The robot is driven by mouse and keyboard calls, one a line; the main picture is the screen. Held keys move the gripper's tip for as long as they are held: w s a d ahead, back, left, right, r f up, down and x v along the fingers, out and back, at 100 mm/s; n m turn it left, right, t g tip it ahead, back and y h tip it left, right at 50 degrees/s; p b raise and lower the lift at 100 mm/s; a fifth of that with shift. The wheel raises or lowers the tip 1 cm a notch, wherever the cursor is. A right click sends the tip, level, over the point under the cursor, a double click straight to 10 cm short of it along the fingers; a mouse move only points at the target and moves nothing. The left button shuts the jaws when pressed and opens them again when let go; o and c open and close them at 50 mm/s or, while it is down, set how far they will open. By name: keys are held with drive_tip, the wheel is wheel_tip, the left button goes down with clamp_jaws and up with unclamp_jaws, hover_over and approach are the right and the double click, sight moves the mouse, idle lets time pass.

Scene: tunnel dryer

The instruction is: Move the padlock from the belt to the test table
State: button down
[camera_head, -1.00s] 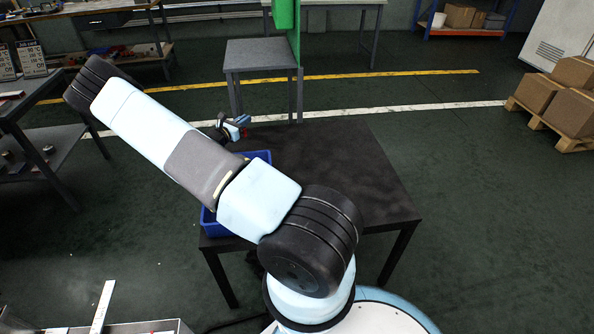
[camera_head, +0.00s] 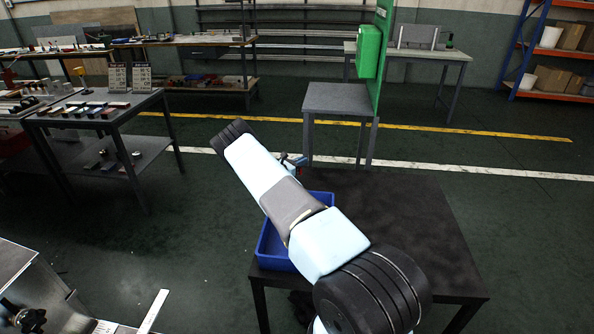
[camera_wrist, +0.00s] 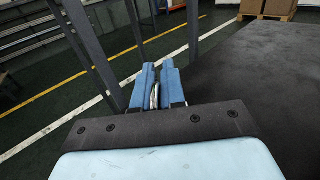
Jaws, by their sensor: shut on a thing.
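My gripper (camera_wrist: 156,84) is shut in the wrist view, with a thin silvery piece (camera_wrist: 155,97) between its blue fingers. This is likely the padlock; most of it is hidden by the fingers. In the head view my gripper (camera_head: 291,160) is small and partly behind my arm, near the far left edge of a black table (camera_head: 420,215). The table top also shows in the wrist view (camera_wrist: 265,75). I cannot tell which surface is the test table, and no belt is clearly seen.
A blue bin (camera_head: 266,250) sits on the black table's left side, partly behind my arm. A grey stand (camera_head: 340,99) with a green panel (camera_head: 382,50) is beyond it. A dark table (camera_head: 100,108) with small parts is at left. Metal framing (camera_head: 35,280) is at lower left.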

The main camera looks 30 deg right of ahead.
drive_tip(key=shift+w+d+f, duration=0.1)
drive_tip(key=shift+w+f, duration=0.45)
drive_tip(key=shift+f, duration=0.1)
drive_tip(key=shift+w+f, duration=0.15)
drive_tip(key=shift+f, duration=1.5)
drive_tip(key=c, duration=1.2)
unclamp_jaws()
